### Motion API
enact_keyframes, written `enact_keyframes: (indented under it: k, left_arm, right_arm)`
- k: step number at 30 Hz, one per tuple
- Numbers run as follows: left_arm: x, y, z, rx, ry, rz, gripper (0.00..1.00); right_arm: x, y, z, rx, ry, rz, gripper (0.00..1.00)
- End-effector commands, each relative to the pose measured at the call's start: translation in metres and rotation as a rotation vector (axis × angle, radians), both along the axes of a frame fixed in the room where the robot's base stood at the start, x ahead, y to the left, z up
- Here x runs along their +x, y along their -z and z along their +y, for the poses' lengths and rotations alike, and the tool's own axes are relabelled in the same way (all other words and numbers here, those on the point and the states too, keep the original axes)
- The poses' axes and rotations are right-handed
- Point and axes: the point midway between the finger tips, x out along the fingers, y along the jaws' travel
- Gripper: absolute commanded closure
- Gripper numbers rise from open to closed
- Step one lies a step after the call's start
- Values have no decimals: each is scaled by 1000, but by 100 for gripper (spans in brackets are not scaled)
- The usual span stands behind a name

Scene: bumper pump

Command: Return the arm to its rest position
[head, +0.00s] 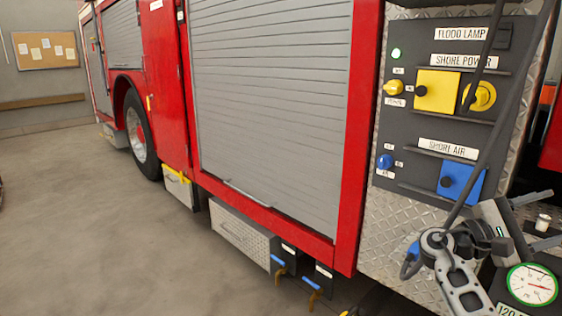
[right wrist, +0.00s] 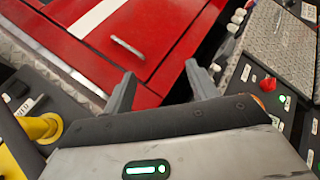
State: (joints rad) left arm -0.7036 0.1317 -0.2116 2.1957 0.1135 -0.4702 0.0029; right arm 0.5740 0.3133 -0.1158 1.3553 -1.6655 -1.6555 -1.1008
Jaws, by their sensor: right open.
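My right gripper (head: 552,217) is at the lower right of the head view, in front of the lower right part of the truck's rear panel. Its two grey fingers point right and stand apart, with nothing seen between them. In the right wrist view the same gripper (right wrist: 160,74) has its fingers spread, with a red panel (right wrist: 85,50) behind them. My left gripper is not in view.
Black cables run close to my right gripper. A pressure gauge (head: 531,285) is below it. The floor (head: 110,240) at left is clear.

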Motion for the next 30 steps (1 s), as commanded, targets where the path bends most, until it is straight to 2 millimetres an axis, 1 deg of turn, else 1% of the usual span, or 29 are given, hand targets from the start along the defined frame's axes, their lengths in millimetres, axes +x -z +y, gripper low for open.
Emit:
enact_keyframes:
  k: [1, 2, 3, 7, 9, 11, 12, 14, 15, 16, 18, 21, 24, 27, 29, 30]
  left_arm:
    - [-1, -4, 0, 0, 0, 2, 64]
    - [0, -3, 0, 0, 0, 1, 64]
    - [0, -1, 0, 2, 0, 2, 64]
    - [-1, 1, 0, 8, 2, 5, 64]
    - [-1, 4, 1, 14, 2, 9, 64]
    - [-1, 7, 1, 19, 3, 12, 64]
    - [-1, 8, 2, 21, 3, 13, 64]
    - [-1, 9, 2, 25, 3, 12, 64]
    - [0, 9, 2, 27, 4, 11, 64]
    - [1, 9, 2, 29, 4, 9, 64]
    - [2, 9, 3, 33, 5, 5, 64]
    - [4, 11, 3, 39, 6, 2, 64]
    - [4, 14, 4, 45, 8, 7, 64]
    - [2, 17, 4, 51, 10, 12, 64]
    - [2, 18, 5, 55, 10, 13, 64]
    - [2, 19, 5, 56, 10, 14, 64]
  right_arm:
    - [-13, -1, -20, -32, 44, 33, 42]
    - [-6, 5, -23, -8, 3, 23, 42]
    - [9, 15, -26, 48, -87, -4, 42]
    - [50, 46, -33, 214, -338, -109, 42]
    - [74, 64, -30, 322, -478, -188, 42]
    - [96, 81, -24, 430, -603, -277, 42]
    - [111, 92, -16, 512, -688, -348, 42]
    - [134, 107, -1, 651, -815, -475, 42]
    - [148, 116, 12, 749, -893, -571, 42]
    - [158, 120, 22, 823, -946, -646, 42]
    - [176, 127, 46, 985, -1046, -816, 42]
    - [195, 127, 77, 1191, -1142, -1048, 42]
    - [206, 120, 103, 1374, -1197, -1268, 42]
    - [213, 108, 125, 1545, -1223, -1487, 42]
    - [216, 100, 136, 1644, -1225, -1620, 42]
    - [205, 123, 145, 1659, -1204, -1573, 42]
